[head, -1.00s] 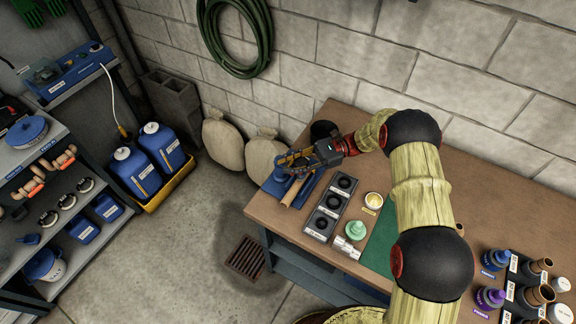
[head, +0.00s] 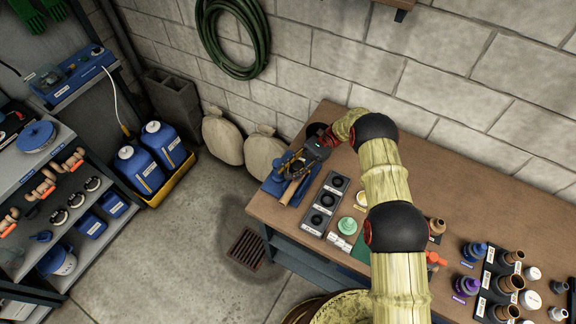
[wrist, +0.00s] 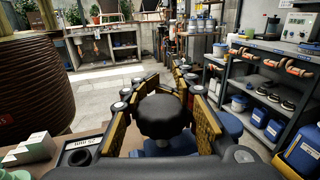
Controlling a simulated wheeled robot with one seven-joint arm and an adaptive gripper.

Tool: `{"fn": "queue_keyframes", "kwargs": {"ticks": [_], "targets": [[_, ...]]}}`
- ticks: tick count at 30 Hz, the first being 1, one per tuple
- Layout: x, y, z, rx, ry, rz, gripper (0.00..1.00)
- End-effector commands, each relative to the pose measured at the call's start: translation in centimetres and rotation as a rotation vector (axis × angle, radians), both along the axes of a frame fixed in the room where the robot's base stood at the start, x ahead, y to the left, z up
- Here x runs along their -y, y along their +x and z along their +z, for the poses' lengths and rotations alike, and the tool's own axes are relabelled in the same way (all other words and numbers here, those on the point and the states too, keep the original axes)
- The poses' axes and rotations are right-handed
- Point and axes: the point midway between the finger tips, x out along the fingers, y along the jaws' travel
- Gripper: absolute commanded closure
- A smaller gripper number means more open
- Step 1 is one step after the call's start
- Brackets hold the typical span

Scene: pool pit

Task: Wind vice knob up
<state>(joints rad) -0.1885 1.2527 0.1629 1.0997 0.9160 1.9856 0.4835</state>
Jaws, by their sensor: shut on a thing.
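The blue vice (head: 272,187) stands at the left end of the brown workbench, with a pale wooden piece (head: 290,192) at it. My gripper (head: 297,164) is over the vice in the head view and covers the knob there. In the wrist view, the round black vice knob (wrist: 163,116) sits between the yellow-padded fingers of my gripper (wrist: 160,92). The fingers are shut on it from both sides. Blue vice parts (wrist: 150,147) show below the knob. The contact points are partly hidden by the knob and fingers.
A grey block with round black sockets (head: 326,200) lies right of the vice. A pale green piece (head: 347,226) is close by. Several bottles and cups stand farther right on the workbench (head: 460,190). The block wall (head: 440,85) rises behind. Open floor lies left.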

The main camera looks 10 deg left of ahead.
Motion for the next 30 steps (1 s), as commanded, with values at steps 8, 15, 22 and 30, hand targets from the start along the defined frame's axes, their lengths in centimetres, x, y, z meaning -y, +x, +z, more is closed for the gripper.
{"fn": "queue_keyframes", "kwargs": {"ticks": [8, 15, 22, 30], "targets": [[0.12, -0.32, -0.19, -0.003, -0.004, 0.043, 1.00], [0.18, -0.34, -0.36, -0.003, -0.004, 0.056, 1.00], [0.19, -0.36, -0.45, -0.003, -0.004, 0.057, 1.00], [0.18, -0.34, -0.43, -0.003, -0.004, 0.057, 0.69]]}}
